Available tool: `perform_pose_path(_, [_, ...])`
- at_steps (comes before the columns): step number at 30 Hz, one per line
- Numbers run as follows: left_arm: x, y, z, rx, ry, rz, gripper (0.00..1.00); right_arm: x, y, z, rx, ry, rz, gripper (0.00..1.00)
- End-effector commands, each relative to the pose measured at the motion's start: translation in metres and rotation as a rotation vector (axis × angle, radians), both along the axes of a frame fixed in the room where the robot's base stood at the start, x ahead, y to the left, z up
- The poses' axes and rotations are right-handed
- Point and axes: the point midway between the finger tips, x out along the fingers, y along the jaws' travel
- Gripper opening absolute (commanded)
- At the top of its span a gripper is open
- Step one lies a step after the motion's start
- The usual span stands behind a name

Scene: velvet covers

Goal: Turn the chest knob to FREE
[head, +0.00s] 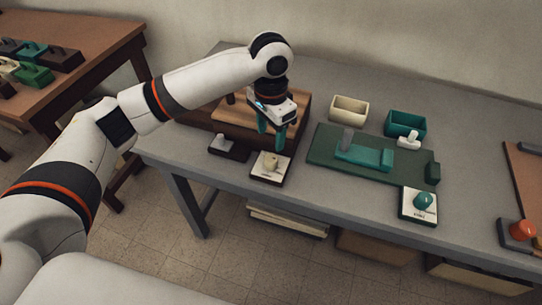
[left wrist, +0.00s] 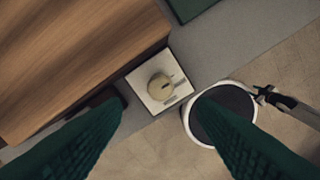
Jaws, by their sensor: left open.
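A cream knob (head: 269,162) sits on a white square plate at the table's front edge, just in front of the brown wooden chest (head: 240,112). In the left wrist view the knob (left wrist: 160,86) shows from above with a short dark mark; the lettering on its plate is too small to read. My left gripper (head: 271,142) points down with its green fingers apart, above and slightly behind the knob, not visibly touching it. In the left wrist view the fingers (left wrist: 170,135) stand wide apart, empty, with the knob beyond them. My right gripper is out of view.
A dark block with a pale switch (head: 224,146) stands left of the knob. To the right are a green board (head: 318,157), a white plate with a teal knob (head: 422,202), and cream (head: 348,109) and teal (head: 405,123) bins. An orange knob (head: 521,230) is far right.

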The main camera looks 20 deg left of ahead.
Motion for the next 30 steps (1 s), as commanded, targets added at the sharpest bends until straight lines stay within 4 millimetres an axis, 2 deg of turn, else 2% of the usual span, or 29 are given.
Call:
perform_pose_path(1, [-0.001,0.001,-0.013,0.002,0.005,0.001,0.54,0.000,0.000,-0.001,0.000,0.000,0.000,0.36])
perform_pose_path(6, [-0.001,0.000,-0.047,0.001,0.002,-0.001,0.54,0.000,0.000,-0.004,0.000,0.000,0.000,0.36])
perform_pose_path(12, [0.000,0.000,-0.078,0.001,0.000,-0.001,0.54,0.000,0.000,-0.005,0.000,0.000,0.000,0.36])
perform_pose_path(18, [0.000,0.000,-0.090,0.000,-0.001,-0.002,0.54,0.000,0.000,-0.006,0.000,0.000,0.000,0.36])
perform_pose_path(26, [0.000,0.000,-0.091,0.000,-0.001,-0.002,0.54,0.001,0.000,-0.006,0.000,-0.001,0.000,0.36])
perform_pose_path(30, [0.000,0.000,-0.091,0.000,-0.001,-0.002,0.33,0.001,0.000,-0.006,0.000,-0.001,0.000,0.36])
